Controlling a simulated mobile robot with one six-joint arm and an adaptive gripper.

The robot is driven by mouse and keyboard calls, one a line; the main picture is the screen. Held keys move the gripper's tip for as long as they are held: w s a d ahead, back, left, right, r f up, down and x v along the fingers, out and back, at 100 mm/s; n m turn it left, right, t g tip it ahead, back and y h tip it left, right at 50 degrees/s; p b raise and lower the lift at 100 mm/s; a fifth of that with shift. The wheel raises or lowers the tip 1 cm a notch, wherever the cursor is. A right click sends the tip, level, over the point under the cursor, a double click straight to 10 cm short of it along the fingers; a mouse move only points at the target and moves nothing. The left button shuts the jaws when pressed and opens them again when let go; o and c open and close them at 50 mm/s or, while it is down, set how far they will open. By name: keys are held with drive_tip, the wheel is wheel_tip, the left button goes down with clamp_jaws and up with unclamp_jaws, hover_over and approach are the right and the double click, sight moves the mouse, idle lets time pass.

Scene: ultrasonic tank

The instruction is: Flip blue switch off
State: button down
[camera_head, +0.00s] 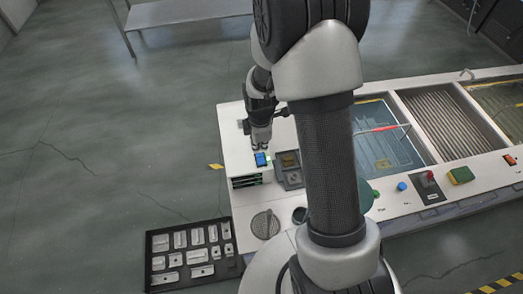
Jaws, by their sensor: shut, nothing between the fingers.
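The blue switch (261,159) is a small blue rocker on the white top of the tank bench, near its left end. A small green light or patch shows beside it. The switch is too small to tell which side is pressed. My gripper (260,146) points down just above and behind the switch, with its fingers shut and empty. I cannot tell whether the fingertips touch the switch. My arm crosses the middle of the view and hides part of the bench.
Several tanks, including a blue water tank (379,149), lie right of my arm. A round blue button (402,186) and a red switch (428,176) sit on the front panel. A dark tray (224,267) of metal parts lies at lower left. The left floor is clear.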

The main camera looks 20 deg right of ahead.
drive_tip(key=r, duration=0.5)
drive_tip(key=shift+s+a+r, duration=0.1)
drive_tip(key=shift+a, duration=0.25)
drive_tip(key=shift+d, duration=0.1)
drive_tip(key=b, duration=0.5)
drive_tip(key=w+b, duration=0.1)
drive_tip(key=b, duration=0.5)
drive_tip(key=shift+w+d+f, duration=0.2)
drive_tip(key=shift+d+f, duration=0.05)
drive_tip(key=shift+d, duration=0.05)
drive_tip(key=shift+s+r+b, duration=0.1)
drive_tip(key=shift+r+b, duration=0.45)
drive_tip(key=shift+b, duration=0.4)
